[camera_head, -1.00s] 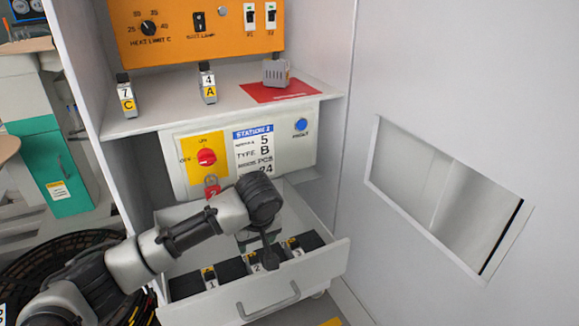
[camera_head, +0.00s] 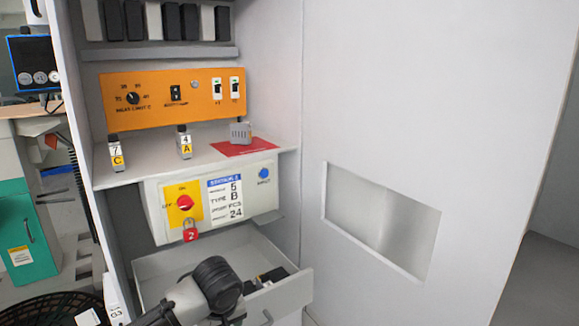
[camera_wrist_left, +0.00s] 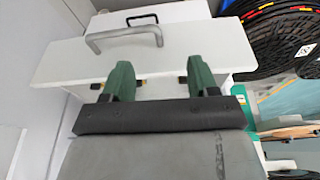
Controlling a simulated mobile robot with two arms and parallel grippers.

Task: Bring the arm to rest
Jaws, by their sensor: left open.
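My left arm (camera_head: 215,285) comes in at the bottom of the head view, over the left front part of the open drawer (camera_head: 292,292). Its gripper is not clearly seen there. In the left wrist view my left gripper (camera_wrist_left: 160,82) shows two green fingers, apart, with nothing between them. Beyond the fingertips are a white drawer front (camera_wrist_left: 205,50) and its grey bar handle (camera_wrist_left: 120,34). I cannot tell whether the fingers touch it. My right gripper is in neither view.
A control box (camera_head: 218,200) with a red knob and red padlock (camera_head: 190,232) sits above the drawer. The shelf (camera_head: 150,165) holds tagged items 7 C (camera_head: 116,152) and 4 A (camera_head: 184,142), and a grey block (camera_head: 240,132) on a red mat. A cable reel (camera_head: 50,308) stands lower left.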

